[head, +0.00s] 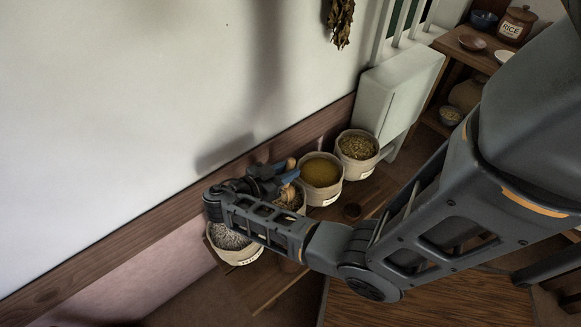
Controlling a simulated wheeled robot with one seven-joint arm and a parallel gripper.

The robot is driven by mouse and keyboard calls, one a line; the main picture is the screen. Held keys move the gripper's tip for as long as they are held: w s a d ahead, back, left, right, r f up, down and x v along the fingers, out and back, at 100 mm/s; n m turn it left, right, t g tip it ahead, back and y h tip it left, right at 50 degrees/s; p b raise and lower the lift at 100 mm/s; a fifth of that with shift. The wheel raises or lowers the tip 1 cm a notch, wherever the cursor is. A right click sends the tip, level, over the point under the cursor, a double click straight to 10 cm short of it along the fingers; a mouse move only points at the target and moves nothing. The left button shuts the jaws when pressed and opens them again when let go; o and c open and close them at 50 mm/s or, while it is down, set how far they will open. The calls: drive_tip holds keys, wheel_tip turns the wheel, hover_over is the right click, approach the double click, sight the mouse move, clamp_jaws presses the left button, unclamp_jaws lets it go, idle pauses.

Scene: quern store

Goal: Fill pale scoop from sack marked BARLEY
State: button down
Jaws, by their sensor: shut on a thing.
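My gripper (277,176) is low by the wall, over the third of a row of open sacks, counted from the back. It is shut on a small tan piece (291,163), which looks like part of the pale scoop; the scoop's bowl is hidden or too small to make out. The sack under my gripper (300,207) holds brownish grain and is partly covered by my arm. The other sacks hold greenish-brown grain (357,147), golden grain (320,171) and grey grain (230,238). Their labels are too small to read, so I cannot tell which is BARLEY.
The white wall (150,110) and its wooden rail (110,238) run close behind the sacks. A pale box (398,92) stands beyond the back sack. A wooden shelf (450,45) at top right carries a RICE jar (517,24) and bowls.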

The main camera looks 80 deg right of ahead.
drive_tip(key=shift+w+a+t+y+p, duration=0.2)
drive_tip(key=shift+a+t+y+p, duration=0.15)
drive_tip(key=shift+p, duration=0.45)
drive_tip(key=s+d+f+t+y+p, duration=0.1)
drive_tip(key=d+y+p, duration=0.1)
drive_tip(key=s+d+f+t+y+p, duration=0.1)
drive_tip(key=f+t+y+p, duration=0.1)
drive_tip(key=s+d+f+t+y+p, duration=0.1)
drive_tip(key=s+d+f+y+p, duration=0.1)
drive_tip(key=y, duration=0.1)
drive_tip(key=shift+d+t, duration=0.35)
drive_tip(key=shift+s+d+r+t+y+p, duration=0.15)
drive_tip(key=shift+r+t+y+p, duration=0.5)
drive_tip(key=shift+p, duration=0.6)
drive_tip(key=shift+d+r+t+y+p, duration=0.1)
drive_tip(key=shift+r+t+y+p, duration=0.3)
drive_tip(key=shift+r+y+p, duration=0.65)
drive_tip(key=shift+s+d+r+t+y+p, duration=0.15)
drive_tip(key=shift+r+t+y+p, duration=0.3)
drive_tip(key=shift+p, duration=1)
drive_tip(key=shift+w+f, duration=0.1)
drive_tip(key=shift+w, duration=0.05)
